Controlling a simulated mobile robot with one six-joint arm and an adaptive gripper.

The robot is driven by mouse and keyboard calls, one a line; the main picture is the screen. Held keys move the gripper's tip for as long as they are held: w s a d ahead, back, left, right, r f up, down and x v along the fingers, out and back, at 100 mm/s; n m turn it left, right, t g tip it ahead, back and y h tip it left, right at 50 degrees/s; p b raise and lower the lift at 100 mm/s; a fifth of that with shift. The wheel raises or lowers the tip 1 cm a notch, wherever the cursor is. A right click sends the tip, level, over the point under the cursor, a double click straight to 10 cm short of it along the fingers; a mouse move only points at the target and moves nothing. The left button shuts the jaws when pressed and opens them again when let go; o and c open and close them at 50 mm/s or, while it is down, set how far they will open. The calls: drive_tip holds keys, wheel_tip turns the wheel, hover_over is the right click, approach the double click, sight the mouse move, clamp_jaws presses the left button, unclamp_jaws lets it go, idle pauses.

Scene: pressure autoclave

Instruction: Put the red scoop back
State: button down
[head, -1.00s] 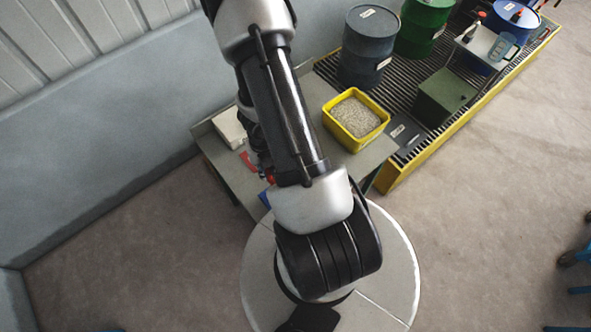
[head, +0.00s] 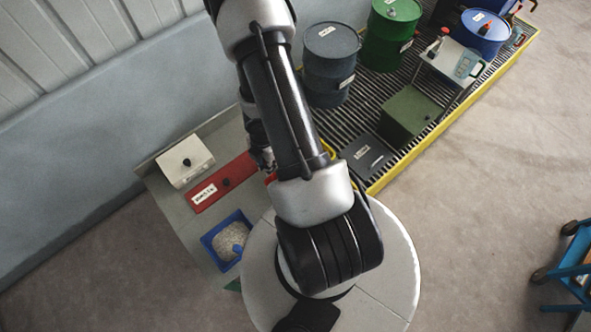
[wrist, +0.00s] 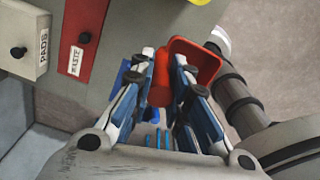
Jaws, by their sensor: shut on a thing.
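The red scoop (wrist: 194,62) is between the fingers of my gripper (wrist: 163,88) in the wrist view, its wide pan toward the right finger and its narrower part between the pads. My gripper is shut on it, above the grey bench (wrist: 122,22). In the head view my arm hides most of the gripper, and only a sliver of red shows beside the arm (head: 270,178).
On the bench are a white box (head: 185,160), a red labelled panel (head: 222,183) and a blue tray of grey granules (head: 219,262). A yellow tub (head: 328,149) is mostly hidden behind my arm. Drums, including a green one (head: 388,38), stand on a yellow-edged grate.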

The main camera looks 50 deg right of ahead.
drive_tip(key=shift+d+f, duration=0.15)
wheel_tip(320, 180, down, 20)
drive_tip(key=b, duration=2)
drive_tip(key=shift+a+r, duration=0.2)
drive_tip(key=shift+f, duration=0.1)
drive_tip(key=c, duration=2)
unclamp_jaws()
drive_tip(key=shift+f, duration=0.1)
drive_tip(key=o, duration=0.5)
drive_tip(key=shift+c, duration=0.2)
